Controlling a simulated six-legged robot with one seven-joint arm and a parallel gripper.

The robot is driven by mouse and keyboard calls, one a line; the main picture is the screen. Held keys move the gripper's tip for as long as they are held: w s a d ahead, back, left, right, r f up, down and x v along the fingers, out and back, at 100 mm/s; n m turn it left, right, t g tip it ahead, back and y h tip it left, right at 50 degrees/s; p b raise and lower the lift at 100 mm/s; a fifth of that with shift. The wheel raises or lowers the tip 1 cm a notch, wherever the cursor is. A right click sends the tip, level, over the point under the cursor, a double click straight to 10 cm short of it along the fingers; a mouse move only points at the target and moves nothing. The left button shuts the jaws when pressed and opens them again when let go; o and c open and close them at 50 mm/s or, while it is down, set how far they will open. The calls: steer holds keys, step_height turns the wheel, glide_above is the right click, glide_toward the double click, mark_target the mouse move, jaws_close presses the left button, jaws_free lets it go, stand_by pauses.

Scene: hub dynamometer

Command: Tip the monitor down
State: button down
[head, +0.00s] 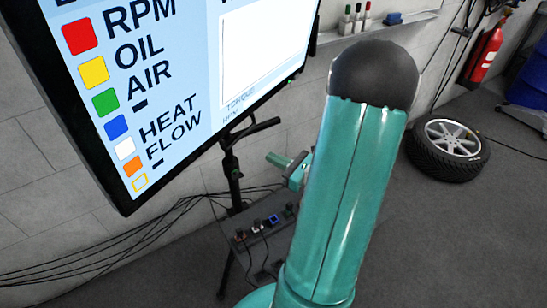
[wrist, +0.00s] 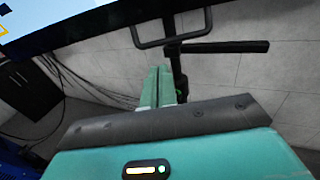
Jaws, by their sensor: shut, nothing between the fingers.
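The monitor (head: 180,80) fills the upper left of the head view, with a lit screen of coloured squares and words. Its dark lower edge (wrist: 100,25) crosses the top of the wrist view. A black bar handle (head: 255,130) sticks out below the monitor near its stand; it shows as a loop and bar in the wrist view (wrist: 225,47). My gripper (wrist: 160,70) is shut and empty, its teal fingers appearing just below the handle in the wrist view. I cannot tell whether they touch it. In the head view my arm partly hides the gripper.
A black stand post (head: 232,175) holds the monitor. A low box with coloured plugs (head: 262,228) and loose cables (head: 130,235) lie below. A tyre (head: 450,147) and a red extinguisher (head: 485,55) are at the right. The floor at lower right is clear.

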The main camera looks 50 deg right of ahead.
mark_target(237, 141)
steer(key=w, duration=0.3)
steer(key=w+a, duration=0.1)
steer(key=w, duration=0.7)
steer(key=shift+a+f, duration=0.2)
steer(key=shift+w, duration=0.15)
